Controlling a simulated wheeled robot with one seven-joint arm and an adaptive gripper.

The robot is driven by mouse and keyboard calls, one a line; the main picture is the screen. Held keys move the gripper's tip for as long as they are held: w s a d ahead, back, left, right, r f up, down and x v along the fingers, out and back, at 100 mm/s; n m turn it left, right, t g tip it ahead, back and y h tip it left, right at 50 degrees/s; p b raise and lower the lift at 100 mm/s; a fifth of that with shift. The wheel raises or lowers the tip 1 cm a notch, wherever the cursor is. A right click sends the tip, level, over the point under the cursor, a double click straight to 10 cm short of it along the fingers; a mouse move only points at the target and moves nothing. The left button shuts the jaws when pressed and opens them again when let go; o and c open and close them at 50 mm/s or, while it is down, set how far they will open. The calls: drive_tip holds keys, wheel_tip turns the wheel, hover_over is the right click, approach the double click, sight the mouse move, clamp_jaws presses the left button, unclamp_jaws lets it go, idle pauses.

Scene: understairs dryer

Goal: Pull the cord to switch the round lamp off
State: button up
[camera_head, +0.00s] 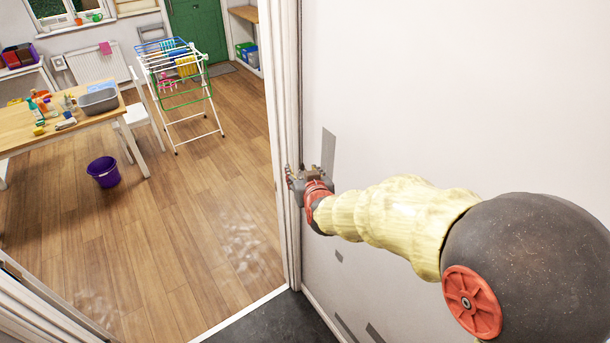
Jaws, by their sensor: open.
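My gripper (296,178) is at the end of my outstretched arm, beside the white door frame and close to the pale wall. It looks small and partly turned away, with its jaws apart and nothing visible between them. I cannot tell whether it touches the frame. Neither the round lamp nor its cord shows in this view.
The white door frame (284,120) and pale wall (440,80) stand close to my arm. Beyond are a purple bucket (104,171), a cluttered table (30,141), a drying rack (190,112) and a green door (197,28).

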drive_tip(key=shift+w+f, duration=0.15)
drive_tip(key=shift+w, duration=0.1)
drive_tip(key=shift+c, duration=0.2)
drive_tip(key=c, duration=1.1)
drive_tip(key=shift+c, duration=0.5)
drive_tip(key=shift+f, duration=0.15)
drive_tip(key=shift+f+b, duration=0.9)
drive_tip(key=shift+b, duration=0.25)
drive_tip(key=o, duration=1.1)
drive_tip(key=shift+r, duration=0.1)
drive_tip(key=shift+o, duration=0.6)
